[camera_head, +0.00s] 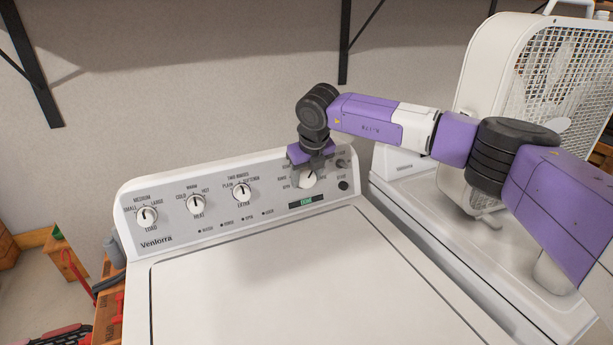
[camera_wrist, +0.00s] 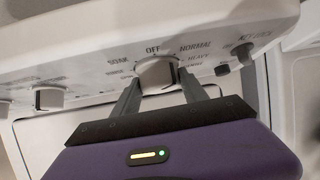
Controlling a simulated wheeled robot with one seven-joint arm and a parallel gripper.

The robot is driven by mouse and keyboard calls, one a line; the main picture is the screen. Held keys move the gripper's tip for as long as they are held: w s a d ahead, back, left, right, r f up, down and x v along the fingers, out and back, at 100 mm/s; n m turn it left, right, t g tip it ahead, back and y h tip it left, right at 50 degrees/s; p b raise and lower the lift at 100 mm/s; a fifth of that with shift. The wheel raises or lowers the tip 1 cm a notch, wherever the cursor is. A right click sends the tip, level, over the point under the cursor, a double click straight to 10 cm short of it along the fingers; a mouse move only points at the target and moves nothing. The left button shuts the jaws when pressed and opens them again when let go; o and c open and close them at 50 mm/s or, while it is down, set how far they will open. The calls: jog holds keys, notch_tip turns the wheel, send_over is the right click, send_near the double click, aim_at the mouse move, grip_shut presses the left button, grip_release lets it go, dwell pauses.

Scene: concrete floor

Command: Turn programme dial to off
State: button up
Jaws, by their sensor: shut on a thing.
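The programme dial (camera_head: 307,179) is the large white knob at the right end of the washer's control panel (camera_head: 215,207). In the wrist view the dial (camera_wrist: 157,73) sits between my two fingers, with SOAK, OFF, NORMAL and HEAVY printed around it. OFF is printed just beyond the dial's top. My gripper (camera_wrist: 157,88) is shut on the dial, one finger on each side. It also shows in the head view (camera_head: 305,172), partly covering the dial and its labels.
Load (camera_head: 148,217), heat (camera_head: 197,205) and extra (camera_head: 242,192) knobs line the panel to the left. A lit green display (camera_head: 307,201) and a dark button (camera_head: 343,185) are near the dial. A white box fan (camera_head: 480,110) stands on the neighbouring machine. The washer lid (camera_head: 260,280) is clear.

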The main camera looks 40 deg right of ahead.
jog(key=shift+a, duration=0.1)
jog(key=n+h+b, duration=0.1)
jog(key=h+b, duration=0.1)
jog(key=n+h+b, duration=0.1)
jog(key=b, duration=0.2)
jog(key=shift+w+a+f+n+g+h, duration=0.1)
jog(key=shift+a+f+n+g+h, duration=0.1)
jog(key=shift+n+g+h, duration=0.15)
jog(key=n+h+b, duration=0.1)
jog(key=h+b, duration=0.1)
jog(key=b, duration=0.1)
jog(key=shift+n, duration=0.25)
jog(key=shift+r+h, duration=0.15)
jog(key=shift+h, duration=0.1)
jog(key=o, duration=1.4)
jog(key=shift+a, duration=0.1)
jog(key=shift+b+v, duration=0.6)
jog(key=shift+v, duration=3.25)
